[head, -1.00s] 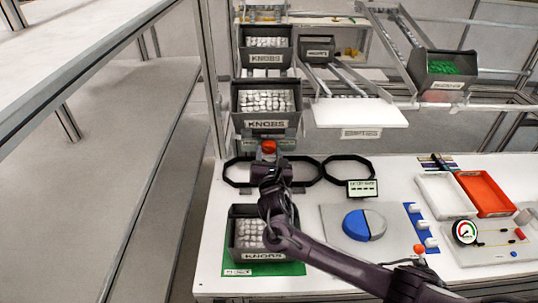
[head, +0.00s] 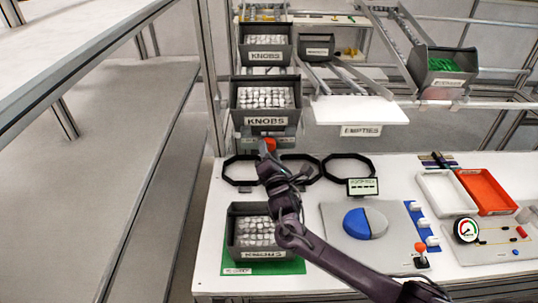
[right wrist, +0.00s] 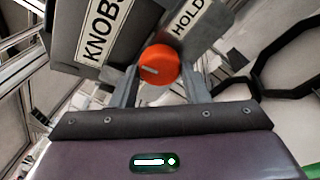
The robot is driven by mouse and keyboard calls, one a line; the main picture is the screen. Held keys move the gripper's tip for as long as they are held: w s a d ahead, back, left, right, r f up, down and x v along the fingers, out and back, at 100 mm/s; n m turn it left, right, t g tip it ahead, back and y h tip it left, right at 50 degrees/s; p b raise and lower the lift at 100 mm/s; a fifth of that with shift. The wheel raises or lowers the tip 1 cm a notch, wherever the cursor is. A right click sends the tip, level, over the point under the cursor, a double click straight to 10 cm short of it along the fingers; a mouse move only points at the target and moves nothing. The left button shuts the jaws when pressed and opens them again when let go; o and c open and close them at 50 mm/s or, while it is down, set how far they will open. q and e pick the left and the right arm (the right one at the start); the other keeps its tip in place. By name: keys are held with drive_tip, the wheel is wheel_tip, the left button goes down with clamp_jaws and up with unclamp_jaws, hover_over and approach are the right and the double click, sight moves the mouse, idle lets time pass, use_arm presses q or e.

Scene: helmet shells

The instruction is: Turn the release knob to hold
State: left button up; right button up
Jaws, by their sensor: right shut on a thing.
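The release knob (head: 270,145) is a small round red-orange knob below the lower rack bin marked KNOBS. In the right wrist view the knob (right wrist: 158,65) shows a short pale mark on its face, between my two fingers. A white HOLD label (right wrist: 189,17) lies just above and to the right of it. My right gripper (head: 268,152) reaches up from the front and is shut on the knob; it also shows in the right wrist view (right wrist: 160,85). The fingers hide the knob's sides. My left gripper is not in view.
The lower KNOBS bin (head: 265,97) hangs directly above the knob. Black ring frames (head: 348,168) stand on the white table close to my gripper. Open floor lies left.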

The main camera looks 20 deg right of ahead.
drive_tip(key=shift+d+f+m+t+y+b, duration=0.15)
drive_tip(key=shift+m+t+b, duration=0.2)
drive_tip(key=shift+m+b, duration=0.95)
drive_tip(key=shift+a+f+m+t+y+b, duration=0.1)
drive_tip(key=shift+m+t+b, duration=0.4)
drive_tip(key=shift+m, duration=1.25)
drive_tip(key=shift+d+f+m+t+y+b, duration=0.1)
drive_tip(key=shift+m+t+y+b, duration=0.05)
drive_tip(key=shift+m+b, duration=1.2)
drive_tip(key=shift+m, duration=0.3)
drive_tip(key=o, duration=1)
drive_tip(key=shift+r, duration=0.1)
drive_tip(key=shift+c, duration=0.2)
drive_tip(key=shift+s, duration=0.1)
